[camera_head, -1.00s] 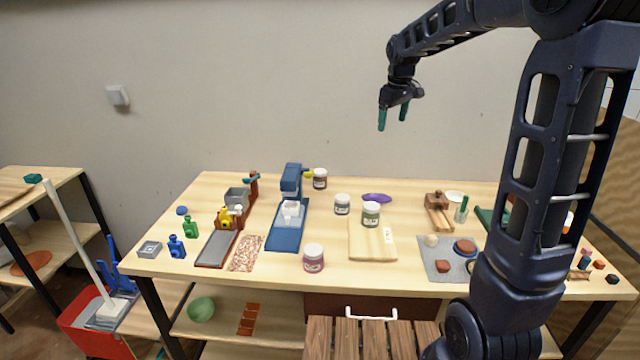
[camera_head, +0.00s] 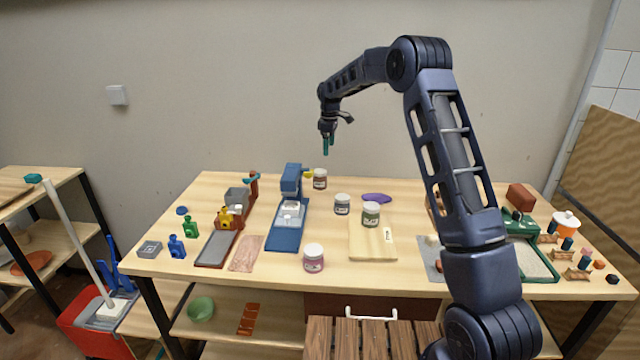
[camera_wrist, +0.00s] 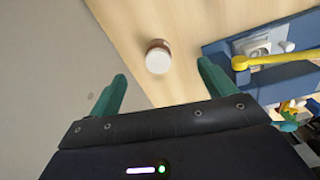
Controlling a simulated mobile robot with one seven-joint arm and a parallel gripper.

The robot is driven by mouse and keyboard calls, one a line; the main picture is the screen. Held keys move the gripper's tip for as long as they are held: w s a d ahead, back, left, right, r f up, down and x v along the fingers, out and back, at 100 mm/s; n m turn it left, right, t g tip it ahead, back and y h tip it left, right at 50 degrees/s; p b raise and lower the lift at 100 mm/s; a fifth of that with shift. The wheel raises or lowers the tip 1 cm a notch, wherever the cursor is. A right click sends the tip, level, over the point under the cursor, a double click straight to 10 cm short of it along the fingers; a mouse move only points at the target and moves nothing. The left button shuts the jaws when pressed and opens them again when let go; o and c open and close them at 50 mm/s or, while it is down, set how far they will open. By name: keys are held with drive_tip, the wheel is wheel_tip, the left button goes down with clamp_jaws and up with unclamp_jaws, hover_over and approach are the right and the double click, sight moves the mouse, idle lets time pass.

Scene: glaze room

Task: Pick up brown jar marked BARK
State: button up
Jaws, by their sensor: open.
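The brown jar (camera_head: 320,180) with a white lid stands upright at the back of the table, right of the blue press. Its label is too small to read. In the wrist view the jar (camera_wrist: 158,57) shows its white lid from above, ahead of my fingertips and roughly between their lines. My gripper (camera_head: 326,146) is above the jar, pointing down, with clear air between them. In the wrist view my gripper (camera_wrist: 163,85) has its two green fingers apart with nothing between them.
The blue press (camera_head: 290,205) with a yellow handle (camera_wrist: 270,60) stands close beside the jar. A grey-labelled jar (camera_head: 342,204), a green-labelled jar (camera_head: 371,214) and a pink jar (camera_head: 313,258) stand nearer the front. A purple piece (camera_head: 376,198) lies to the right. The wall is close behind.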

drive_tip(key=n, duration=0.2)
hover_over(318, 171)
wheel_tip(318, 171, down, 6)
drive_tip(key=shift+a+f, duration=0.1)
drive_tip(key=shift+f, duration=0.1)
wheel_tip(318, 171, down, 5)
drive_tip(key=shift+f, duration=0.2)
drive_tip(key=shift+w+d+f, duration=0.1)
drive_tip(key=shift+d+f, duration=0.15)
drive_tip(key=shift+f, duration=1.1)
drive_tip(key=shift+d+f, duration=0.2)
drive_tip(key=shift+f, duration=1.1)
drive_tip(key=c, duration=1.2)
